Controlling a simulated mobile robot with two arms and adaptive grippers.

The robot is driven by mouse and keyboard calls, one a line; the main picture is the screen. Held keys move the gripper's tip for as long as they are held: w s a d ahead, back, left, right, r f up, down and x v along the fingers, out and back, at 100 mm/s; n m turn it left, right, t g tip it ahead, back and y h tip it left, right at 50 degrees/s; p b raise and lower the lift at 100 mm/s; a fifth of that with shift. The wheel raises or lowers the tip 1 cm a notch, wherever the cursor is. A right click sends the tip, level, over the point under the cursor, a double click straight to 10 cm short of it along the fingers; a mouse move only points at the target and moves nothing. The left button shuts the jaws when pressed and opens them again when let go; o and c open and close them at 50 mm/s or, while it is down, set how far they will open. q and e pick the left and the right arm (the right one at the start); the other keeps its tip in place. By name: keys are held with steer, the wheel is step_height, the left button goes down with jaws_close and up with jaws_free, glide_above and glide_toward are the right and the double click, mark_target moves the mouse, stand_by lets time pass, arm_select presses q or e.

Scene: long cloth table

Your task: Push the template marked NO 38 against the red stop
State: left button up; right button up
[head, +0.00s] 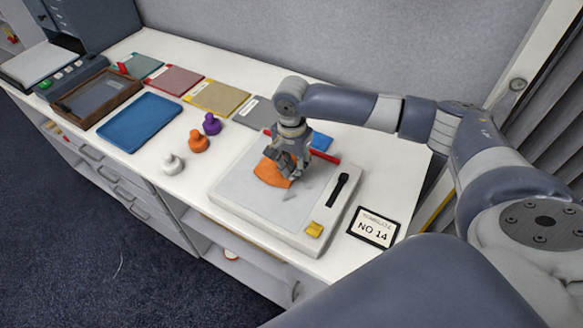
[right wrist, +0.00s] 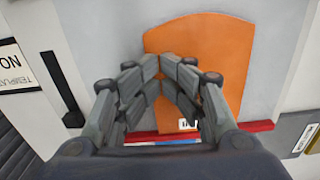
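An orange template (head: 271,173) lies flat on the pale board (head: 235,185); it also shows in the right wrist view (right wrist: 215,50). A small white label (right wrist: 187,124) sits at its edge by the stop, too small and covered to read. The red stop (head: 326,158) runs along the board's far side and shows in the right wrist view (right wrist: 256,127). The template's edge is close to the stop; my fingers hide whether they touch. My right gripper (head: 284,172) is over the template, its fingertips together, holding nothing visible. My left gripper is out of view.
A framed sign (head: 373,228) reads TEMPLATE NO 14. Purple (head: 211,124), orange (head: 198,141) and white (head: 172,163) knobs, a blue tray (head: 139,121) and coloured sheets (head: 217,97) stand left.

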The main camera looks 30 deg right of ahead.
step_height(320, 180, up, 12)
stand_by(0.4)
steer(key=shift+f, duration=0.1)
stand_by(0.4)
